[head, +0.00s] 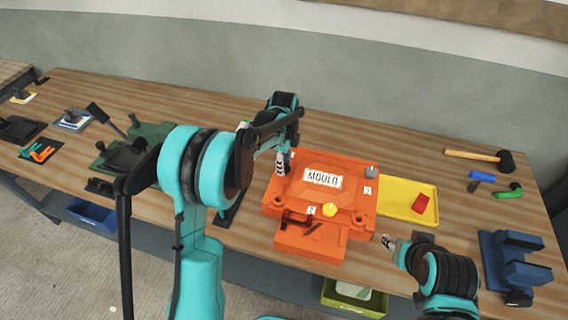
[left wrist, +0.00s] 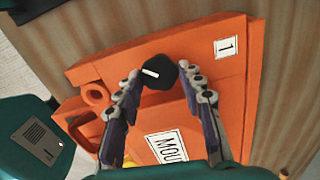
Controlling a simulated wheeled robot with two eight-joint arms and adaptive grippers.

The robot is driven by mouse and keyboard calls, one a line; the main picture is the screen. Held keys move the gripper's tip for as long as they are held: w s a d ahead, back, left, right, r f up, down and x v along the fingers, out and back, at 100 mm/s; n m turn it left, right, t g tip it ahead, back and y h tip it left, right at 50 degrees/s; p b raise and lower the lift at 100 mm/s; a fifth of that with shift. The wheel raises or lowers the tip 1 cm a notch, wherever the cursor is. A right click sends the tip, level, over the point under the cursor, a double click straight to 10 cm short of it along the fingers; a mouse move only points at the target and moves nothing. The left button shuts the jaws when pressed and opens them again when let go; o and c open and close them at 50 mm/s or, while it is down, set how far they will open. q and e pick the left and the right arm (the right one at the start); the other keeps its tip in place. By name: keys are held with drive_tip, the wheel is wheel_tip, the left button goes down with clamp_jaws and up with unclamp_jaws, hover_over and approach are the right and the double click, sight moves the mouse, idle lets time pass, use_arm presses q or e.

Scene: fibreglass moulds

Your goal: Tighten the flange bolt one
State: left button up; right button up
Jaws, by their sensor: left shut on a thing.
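The orange mould (head: 345,165) lies on the bench with a white MOULD label. Flange bolt one is a black knob with a white mark (left wrist: 156,74), beside the label 1 (left wrist: 227,47) in the left wrist view. My left gripper (head: 282,168) reaches down to the mould's back left corner and is shut on this knob, one finger on each side. In the head view the gripper hides the knob. A yellow knob (head: 330,210) sits by label 2 and a grey knob (head: 371,172) by label 3. My right gripper (head: 387,242) is off the mould's front right, touching no knob; its opening is unclear.
A yellow tray (head: 413,189) with a red block (head: 420,203) stands right of the mould. A mallet (head: 485,157), blue and green tools and a blue stand (head: 515,265) lie further right. Dark green equipment (head: 140,150) stands left. The bench's front edge is close to the mould.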

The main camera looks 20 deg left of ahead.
use_arm(q)
drive_tip(key=m, duration=0.4)
drive_tip(key=shift+m, duration=1.8)
drive_tip(key=o, duration=1.2)
drive_tip(key=shift+c, duration=0.2)
drive_tip(key=shift+r, duration=4)
